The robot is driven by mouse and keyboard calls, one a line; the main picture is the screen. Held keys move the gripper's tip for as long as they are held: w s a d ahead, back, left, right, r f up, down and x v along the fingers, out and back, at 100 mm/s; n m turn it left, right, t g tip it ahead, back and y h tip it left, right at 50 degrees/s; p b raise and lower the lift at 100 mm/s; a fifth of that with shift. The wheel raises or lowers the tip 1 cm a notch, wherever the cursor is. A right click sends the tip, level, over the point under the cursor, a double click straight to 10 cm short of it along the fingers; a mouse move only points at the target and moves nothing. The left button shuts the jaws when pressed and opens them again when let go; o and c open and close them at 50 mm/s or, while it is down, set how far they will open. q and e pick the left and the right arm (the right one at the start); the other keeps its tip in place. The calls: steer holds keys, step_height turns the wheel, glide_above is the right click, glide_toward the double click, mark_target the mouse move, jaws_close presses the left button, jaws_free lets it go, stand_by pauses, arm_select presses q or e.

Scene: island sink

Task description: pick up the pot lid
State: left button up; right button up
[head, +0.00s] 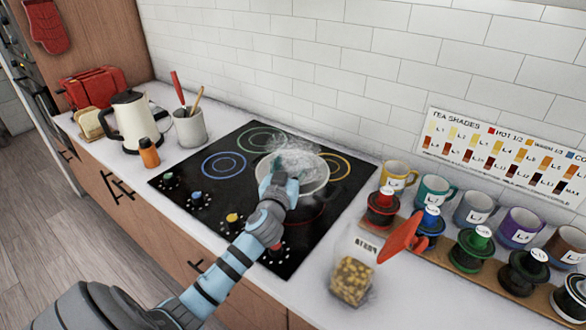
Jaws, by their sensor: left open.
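A round, pale, see-through shape with a light rim, which looks like the glass pot lid (312,174), is on the black cooktop near its right middle. The gripper hides part of the rim, and no lid knob can be made out. My right gripper is not in view.
The cooktop (190,176) has coloured rings and knobs. On its left are a utensil crock (190,130), an orange bottle (149,153) and a kettle (136,122). On its right are a jar (352,276), a red utensil-like object (402,240) and several mugs. A tiled wall stands behind.

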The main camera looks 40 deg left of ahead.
arm_select(q)
steer(key=shift+w+a, duration=0.15)
steer(key=shift+w, duration=0.2)
jaws_close()
steer(key=shift+r, duration=0.2)
